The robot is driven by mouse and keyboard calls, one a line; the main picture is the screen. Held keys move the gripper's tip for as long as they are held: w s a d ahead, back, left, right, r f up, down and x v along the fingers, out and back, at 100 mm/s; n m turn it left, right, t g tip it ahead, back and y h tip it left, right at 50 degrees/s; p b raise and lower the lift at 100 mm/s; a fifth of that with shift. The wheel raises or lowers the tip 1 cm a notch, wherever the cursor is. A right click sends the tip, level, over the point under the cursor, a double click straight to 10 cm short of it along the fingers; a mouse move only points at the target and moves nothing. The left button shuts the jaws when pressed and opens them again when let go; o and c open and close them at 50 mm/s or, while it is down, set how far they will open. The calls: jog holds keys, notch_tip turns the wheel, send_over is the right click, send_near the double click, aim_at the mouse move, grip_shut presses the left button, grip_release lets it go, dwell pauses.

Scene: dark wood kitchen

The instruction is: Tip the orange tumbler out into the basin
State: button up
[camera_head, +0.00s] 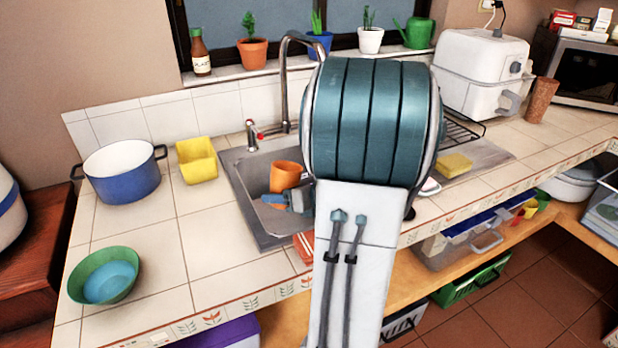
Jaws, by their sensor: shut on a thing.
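The orange tumbler (285,175) is over the grey metal basin (246,187), near its middle. It looks roughly upright with a slight lean. My gripper (283,197) is shut on the tumbler, at its lower part. Only a small blue-grey part of the gripper shows. The rest of it is hidden behind my large arm link, which also covers the right part of the basin. Whether the tumbler holds anything cannot be seen.
The tap (286,90) rises behind the basin. A yellow container (197,160), a blue pot (122,171) and a green bowl (104,276) stand on the left counter. A yellow sponge (455,164) lies at right. The tiled counter left of the basin has free room.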

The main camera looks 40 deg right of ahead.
jog(key=p, duration=0.1)
jog(key=d+m+y+p, duration=0.1)
jog(key=f+m+p, duration=0.1)
jog(key=shift+w+d+y+p, duration=0.25)
jog(key=shift+d+y+p, duration=0.05)
jog(key=shift+d+y, duration=0.1)
jog(key=shift+a+f+m+g+y+p, duration=0.1)
jog(key=shift+m+g+y+p, duration=0.25)
jog(key=shift+m, duration=0.25)
jog(key=shift+a+r+m+y+p, duration=0.1)
jog(key=shift+r+m+y+p, duration=0.5)
jog(key=shift+p, duration=0.4)
jog(key=shift+f+m, duration=0.2)
jog(key=shift+m, duration=0.1)
jog(key=shift+f+m+y, duration=0.1)
jog(key=shift+m+y, duration=0.15)
jog(key=shift+m, duration=0.15)
jog(key=shift+r+m+p, duration=0.35)
jog(key=shift+m+p, duration=0.05)
jog(key=shift+p, duration=0.05)
jog(key=shift+r+m+y, duration=0.25)
jog(key=shift+m+y, duration=0.05)
jog(key=shift+y, duration=0.1)
jog(key=shift+w+d+m+p, duration=0.1)
jog(key=shift+d+m+p, duration=0.25)
jog(key=shift+p, duration=0.7)
